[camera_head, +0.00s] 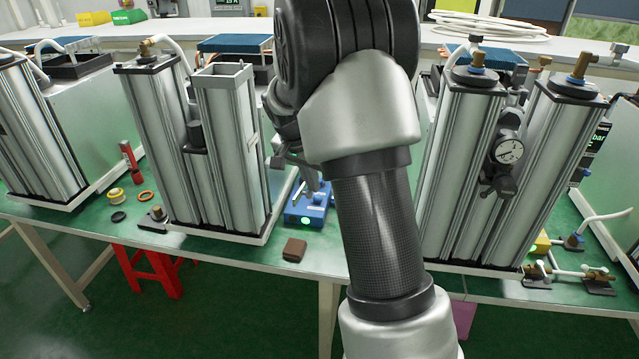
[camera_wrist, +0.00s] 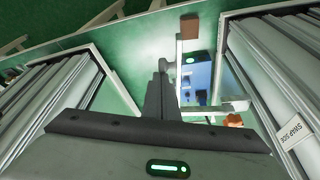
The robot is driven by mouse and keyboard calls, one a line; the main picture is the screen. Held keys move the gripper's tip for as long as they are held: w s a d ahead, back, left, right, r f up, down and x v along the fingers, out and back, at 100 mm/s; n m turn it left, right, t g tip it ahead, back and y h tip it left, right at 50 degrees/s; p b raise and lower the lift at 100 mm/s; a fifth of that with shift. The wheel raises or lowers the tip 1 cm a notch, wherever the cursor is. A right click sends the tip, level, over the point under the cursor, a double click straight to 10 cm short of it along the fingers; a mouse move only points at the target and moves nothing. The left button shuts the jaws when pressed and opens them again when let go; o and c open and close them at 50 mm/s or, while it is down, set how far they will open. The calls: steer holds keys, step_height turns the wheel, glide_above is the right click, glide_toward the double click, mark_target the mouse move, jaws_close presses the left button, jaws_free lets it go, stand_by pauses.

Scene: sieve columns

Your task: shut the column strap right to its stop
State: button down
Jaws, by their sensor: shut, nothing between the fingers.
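The middle pair of silver columns (camera_head: 228,150) stands in a white-edged tray left of my arm. In the wrist view a column wall with a "SNAP SIDE" label (camera_wrist: 294,131) is at the right. A pale narrow bar (camera_wrist: 215,107) sticks out from beside that column, with another pale length (camera_wrist: 179,60) running up the picture; this looks like the strap, but its hinge and stop are not clear. My gripper (camera_wrist: 163,68) is shut and empty, just left of the upright length; I cannot tell whether they touch. In the head view my gripper (camera_head: 292,160) is partly hidden by my arm.
A blue device with a green light (camera_head: 306,212) sits on the green bench beside the columns, below my gripper. A brown block (camera_head: 294,250) lies near the front edge. Another column pair (camera_head: 462,170) with a gauge stands to the right.

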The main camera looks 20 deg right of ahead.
steer(key=w+a+m+g+p, duration=0.1)
steer(key=w+a+m, duration=0.2)
steer(key=a+m, duration=0.2)
steer(key=w+a+m+g+p, duration=0.2)
steer(key=a+m, duration=0.3)
steer(key=a, duration=0.6)
steer(key=shift+w+a+m+h, duration=0.2)
steer(key=shift+w+m+h, duration=0.1)
steer(key=shift+w, duration=0.25)
steer(key=shift+d, duration=0.1)
